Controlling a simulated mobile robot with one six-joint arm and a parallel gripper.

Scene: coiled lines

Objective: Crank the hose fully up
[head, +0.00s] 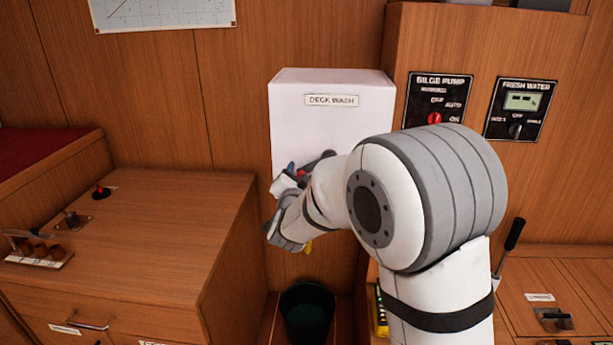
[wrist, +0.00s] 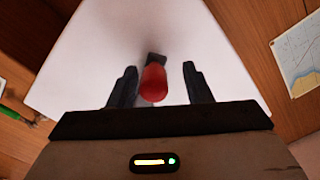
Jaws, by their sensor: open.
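A white box labelled DECK WASH (head: 330,125) is fixed to the wood wall. A red knob (wrist: 153,84) on a dark crank arm (wrist: 156,58) stands out from its white face (wrist: 110,40). In the head view a bit of red, likely the same knob (head: 301,173), shows by my gripper. My gripper (wrist: 160,66) is open, with one dark finger on each side of the knob and a gap on both sides. Whether the knob is fully between the fingertips in depth, I cannot tell. My arm hides the box's lower right, and I cannot make out the hose.
A wooden cabinet (head: 130,215) stands at left. A dark green bin (head: 307,310) is below the box. The BILGE PUMP panel (head: 437,99) and FRESH WATER panel (head: 519,109) are at right. A black-handled lever (head: 513,235) rises right of my arm.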

